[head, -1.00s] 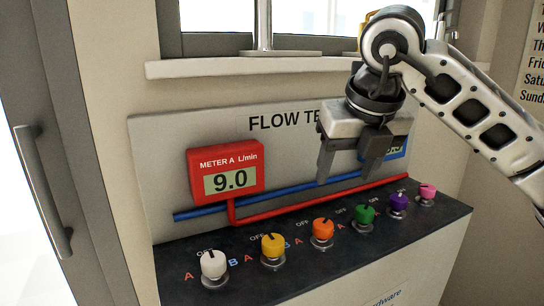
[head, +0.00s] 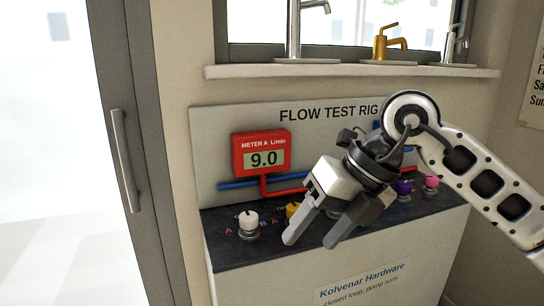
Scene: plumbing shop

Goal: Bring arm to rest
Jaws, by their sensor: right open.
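My right gripper (head: 309,243) hangs in front of the flow test rig, with its two fingers apart, pointing down and to the left. Nothing is between the fingers. My right arm (head: 480,180) comes in from the right edge. The gripper covers part of the row of knobs. My left gripper is not in view.
The flow test rig's dark counter (head: 228,252) carries a white knob (head: 248,221), a partly hidden yellow knob (head: 291,211), a purple knob (head: 404,187) and a pink knob (head: 431,182). Red meter A (head: 262,152) reads 9.0. Taps stand on the sill (head: 270,71). A door handle (head: 125,160) is at left.

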